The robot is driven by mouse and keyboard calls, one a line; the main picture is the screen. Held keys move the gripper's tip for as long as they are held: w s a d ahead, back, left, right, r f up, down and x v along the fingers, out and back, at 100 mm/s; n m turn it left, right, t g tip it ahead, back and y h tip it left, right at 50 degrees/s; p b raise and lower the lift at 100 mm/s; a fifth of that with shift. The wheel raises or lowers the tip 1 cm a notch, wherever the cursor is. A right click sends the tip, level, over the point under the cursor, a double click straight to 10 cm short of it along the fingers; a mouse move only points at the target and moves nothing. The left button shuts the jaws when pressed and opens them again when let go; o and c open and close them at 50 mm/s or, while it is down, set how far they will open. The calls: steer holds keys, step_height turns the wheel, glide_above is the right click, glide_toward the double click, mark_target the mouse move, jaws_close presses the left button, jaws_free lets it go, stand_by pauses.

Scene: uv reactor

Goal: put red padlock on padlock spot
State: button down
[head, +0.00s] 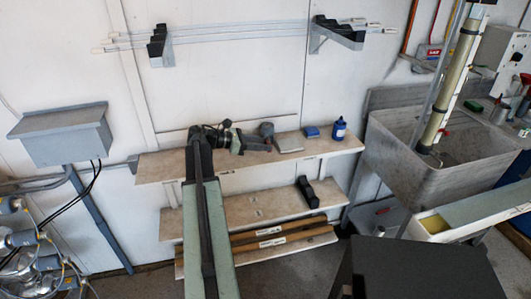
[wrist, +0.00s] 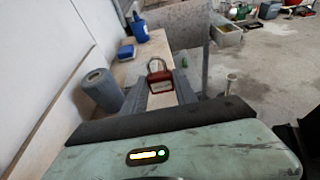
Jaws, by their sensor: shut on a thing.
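The red padlock (wrist: 160,79) is between the fingers of my gripper (wrist: 160,92) in the wrist view, its shackle pointing up and away. My gripper is shut on it. In the head view my gripper (head: 256,146) is over the upper wall shelf (head: 160,167), left of a flat grey piece (head: 289,143). I cannot make out the padlock in the head view. I cannot tell which mark or surface is the padlock spot.
A grey roll (head: 266,130), a blue box (head: 312,132) and a blue bottle (head: 339,129) stand on the upper shelf. The roll (wrist: 101,91) is left of my gripper in the wrist view. A black object (head: 308,191) lies on a lower shelf. A sink (head: 385,155) is at right.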

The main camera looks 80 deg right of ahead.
mark_target(265, 156)
steer(key=shift+s+d+f, duration=0.1)
steer(key=shift+s+d, duration=0.15)
steer(key=shift+d, duration=0.35)
steer(key=shift+s+d, duration=0.2)
steer(key=shift+d, duration=0.4)
step_height(265, 156, down, 4)
steer(key=b, duration=0.4)
steer(key=shift+r, duration=0.25)
steer(key=shift+f, duration=0.2)
steer(key=c, duration=1)
jaws_free()
steer(key=shift+o, duration=0.2)
steer(key=shift+r, duration=0.1)
